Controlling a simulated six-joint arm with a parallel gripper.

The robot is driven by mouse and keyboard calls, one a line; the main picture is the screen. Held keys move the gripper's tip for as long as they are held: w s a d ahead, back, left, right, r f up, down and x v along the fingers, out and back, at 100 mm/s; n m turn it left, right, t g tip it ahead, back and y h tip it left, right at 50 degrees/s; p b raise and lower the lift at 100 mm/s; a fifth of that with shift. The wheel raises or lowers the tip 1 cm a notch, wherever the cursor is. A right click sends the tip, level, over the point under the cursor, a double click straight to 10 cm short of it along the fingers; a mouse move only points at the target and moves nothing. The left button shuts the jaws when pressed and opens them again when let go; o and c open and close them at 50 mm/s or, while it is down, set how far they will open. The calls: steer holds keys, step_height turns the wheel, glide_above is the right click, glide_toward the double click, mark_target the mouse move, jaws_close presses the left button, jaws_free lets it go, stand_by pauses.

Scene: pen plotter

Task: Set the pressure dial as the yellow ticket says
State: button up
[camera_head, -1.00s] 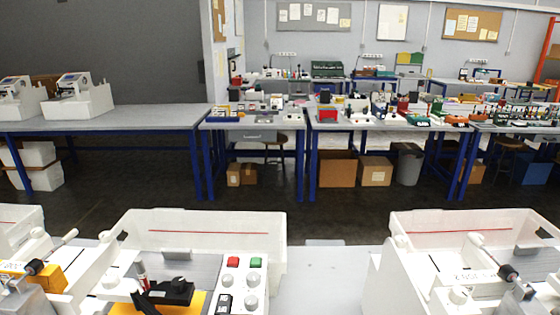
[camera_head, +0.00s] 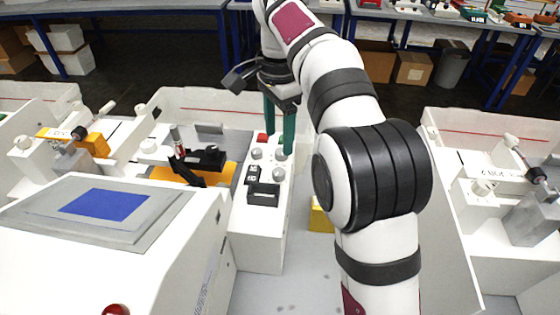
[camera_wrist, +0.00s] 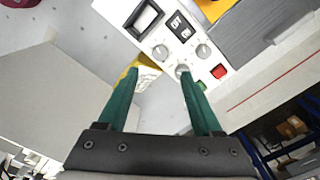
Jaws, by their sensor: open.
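A white control panel (camera_head: 262,225) carries several grey knobs, one at its left (camera_head: 257,153) and one nearer me (camera_head: 279,173); their labels are too small to read, so I cannot tell which is the pressure dial. In the wrist view the knobs (camera_wrist: 161,52) (camera_wrist: 203,52) (camera_wrist: 182,72) lie just beyond my fingertips. My gripper (camera_head: 279,147) has green fingers, open and empty, above the panel's far end; in the wrist view its fingertips (camera_wrist: 158,76) stand apart. A yellow piece (camera_head: 320,218), perhaps the ticket, is partly behind my arm; it also shows in the wrist view (camera_wrist: 131,76), its writing unreadable.
The panel also bears a red button (camera_head: 262,137), a digit counter (camera_head: 253,174) and a black rocker switch (camera_head: 263,195). The plotter's pen carriage (camera_head: 200,160) stands left of it. A white console with a blue screen (camera_head: 105,204) is at front left.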

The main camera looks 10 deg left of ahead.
mark_target(279, 171)
step_height(279, 171, down, 10)
steer(key=shift+r, duration=0.15)
jaws_close()
stand_by(0.3)
